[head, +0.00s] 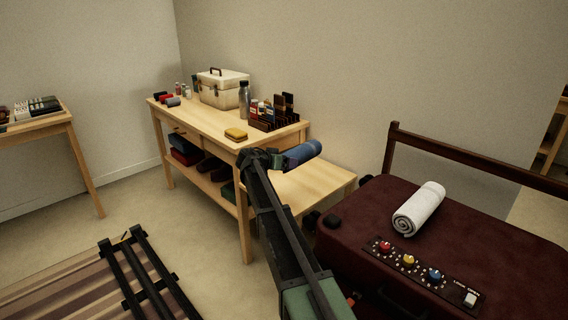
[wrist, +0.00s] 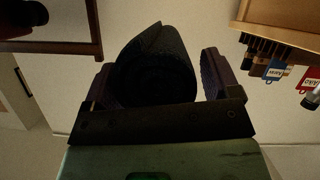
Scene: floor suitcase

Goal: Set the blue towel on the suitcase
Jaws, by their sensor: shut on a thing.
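My gripper (head: 278,160) is shut on the rolled blue towel (head: 303,153), held in the air in front of the wooden table's right end. In the wrist view the towel (wrist: 155,70) is a dark roll seen end-on between the two fingers (wrist: 157,85). The dark red suitcase (head: 470,240) lies flat at the right, apart from the towel. A rolled white towel (head: 419,208) lies on its top. A dark panel (head: 421,274) with red, yellow and blue knobs is along its front edge.
The table (head: 205,122) holds a cream case (head: 222,90), a bottle (head: 244,101), a dark rack (head: 275,115) and a yellow sponge-like block (head: 236,134). A low wooden bench (head: 310,187) stands between table and suitcase. A dark wooden rail (head: 470,158) rises behind the suitcase.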

